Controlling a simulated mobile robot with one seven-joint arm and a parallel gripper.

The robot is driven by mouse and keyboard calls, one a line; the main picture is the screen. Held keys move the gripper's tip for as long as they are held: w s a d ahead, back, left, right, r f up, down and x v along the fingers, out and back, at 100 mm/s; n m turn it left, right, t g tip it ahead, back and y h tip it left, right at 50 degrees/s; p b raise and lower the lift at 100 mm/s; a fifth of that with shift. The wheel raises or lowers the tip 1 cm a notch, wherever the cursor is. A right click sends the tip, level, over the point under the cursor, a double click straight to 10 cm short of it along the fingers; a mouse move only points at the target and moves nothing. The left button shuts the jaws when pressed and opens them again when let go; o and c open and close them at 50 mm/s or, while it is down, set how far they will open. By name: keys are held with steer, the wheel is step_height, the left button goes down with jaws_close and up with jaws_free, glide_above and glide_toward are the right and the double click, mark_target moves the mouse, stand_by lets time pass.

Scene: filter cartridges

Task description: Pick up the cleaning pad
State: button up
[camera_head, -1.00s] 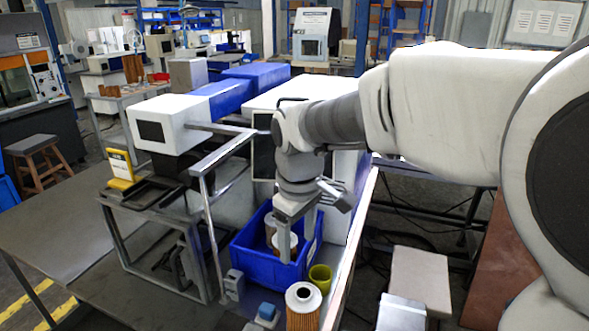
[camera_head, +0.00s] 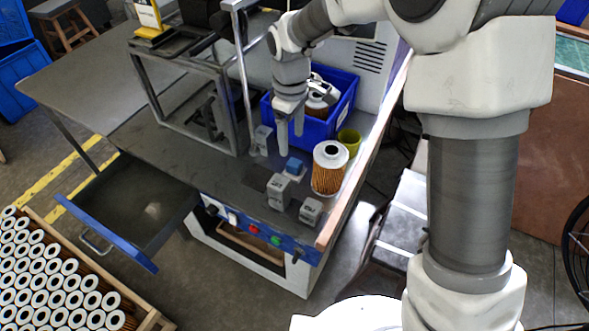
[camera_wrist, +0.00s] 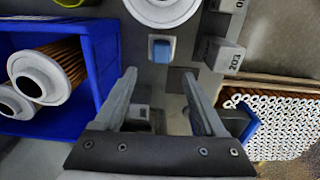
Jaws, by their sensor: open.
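The cleaning pad (camera_head: 294,165) appears to be the small blue block on a pale base, standing on the grey table. In the wrist view the pad (camera_wrist: 161,49) lies ahead of the fingertips, roughly centred between them. My gripper (camera_head: 290,142) is above the table, behind the pad in the head view, with its fingers pointing down. In the wrist view my gripper (camera_wrist: 159,76) is open, with nothing between its fingers. The pad and the fingers are apart.
A large pleated filter cartridge (camera_head: 330,170) stands right beside the pad. Numbered grey blocks (camera_head: 278,190) stand in front. A blue bin (camera_head: 312,129) holding cartridges and a yellow-green cup (camera_head: 348,142) are behind. A blue-fronted drawer (camera_head: 110,235) stands open, near a crate of cartridges (camera_head: 158,320).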

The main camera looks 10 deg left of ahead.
mark_target(294, 162)
step_height(294, 162, down, 3)
steer(key=shift+f, duration=0.2)
steer(key=shift+s+d+f+b, duration=0.1)
steer(key=shift+d+f+b, duration=0.05)
steer(key=shift+f, duration=0.75)
steer(key=shift+s+d+f+b, duration=0.1)
steer(key=shift+f+b, duration=0.05)
steer(key=shift+f, duration=0.75)
steer(key=shift+s+d+f+b, duration=0.1)
steer(key=shift+d+f+b, duration=0.05)
steer(key=shift+f, duration=0.75)
steer(key=shift+w, duration=0.1)
steer(key=shift+c, duration=0.3)
jaws_close()
